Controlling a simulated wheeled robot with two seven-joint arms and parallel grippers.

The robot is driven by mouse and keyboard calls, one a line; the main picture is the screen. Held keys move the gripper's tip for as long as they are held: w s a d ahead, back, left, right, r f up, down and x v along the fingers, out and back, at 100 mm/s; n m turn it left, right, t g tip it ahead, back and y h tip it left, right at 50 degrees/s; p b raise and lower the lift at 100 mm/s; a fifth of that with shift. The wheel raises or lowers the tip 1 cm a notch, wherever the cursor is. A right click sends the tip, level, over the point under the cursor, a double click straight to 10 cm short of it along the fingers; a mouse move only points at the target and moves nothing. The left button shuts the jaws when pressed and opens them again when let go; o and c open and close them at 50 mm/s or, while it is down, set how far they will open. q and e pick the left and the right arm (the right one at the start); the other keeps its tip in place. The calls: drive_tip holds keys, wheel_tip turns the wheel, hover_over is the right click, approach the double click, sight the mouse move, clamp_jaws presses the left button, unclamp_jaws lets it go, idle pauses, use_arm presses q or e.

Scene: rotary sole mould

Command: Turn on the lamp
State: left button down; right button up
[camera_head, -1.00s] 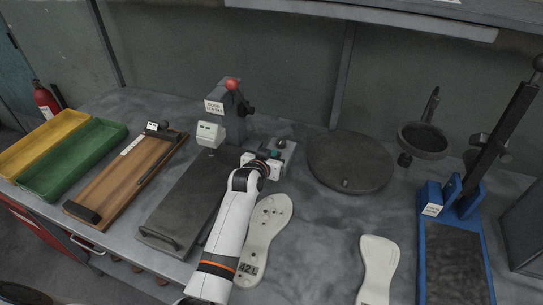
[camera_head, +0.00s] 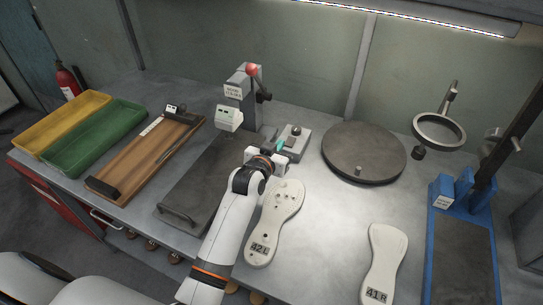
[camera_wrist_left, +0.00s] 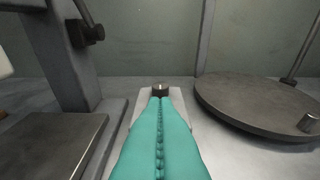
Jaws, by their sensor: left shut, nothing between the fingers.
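The lamp (camera_head: 430,23) is a strip under the shelf at the top right of the head view, and its row of lights is lit. A small grey switch box (camera_head: 291,143) with a dark round knob stands on the bench in the middle; the knob also shows in the left wrist view (camera_wrist_left: 160,90). My left gripper (camera_head: 279,146) is at the near left side of the box. Its teal fingers (camera_wrist_left: 158,118) are shut and empty, with the tips just in front of the knob; I cannot tell whether they touch it. My right gripper is not in view.
A dark round turntable (camera_head: 364,152) is right of the box. A grey press (camera_head: 242,95) with a red ball stands to the left. White soles marked 42L (camera_head: 275,222) and 41R (camera_head: 384,262) lie in front. A magnifier (camera_head: 439,132) and blue stand (camera_head: 445,230) are at right.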

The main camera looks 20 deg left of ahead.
use_arm(q)
drive_tip(key=v, duration=0.4)
drive_tip(key=shift+s+f, duration=0.3)
drive_tip(key=shift+f, duration=0.05)
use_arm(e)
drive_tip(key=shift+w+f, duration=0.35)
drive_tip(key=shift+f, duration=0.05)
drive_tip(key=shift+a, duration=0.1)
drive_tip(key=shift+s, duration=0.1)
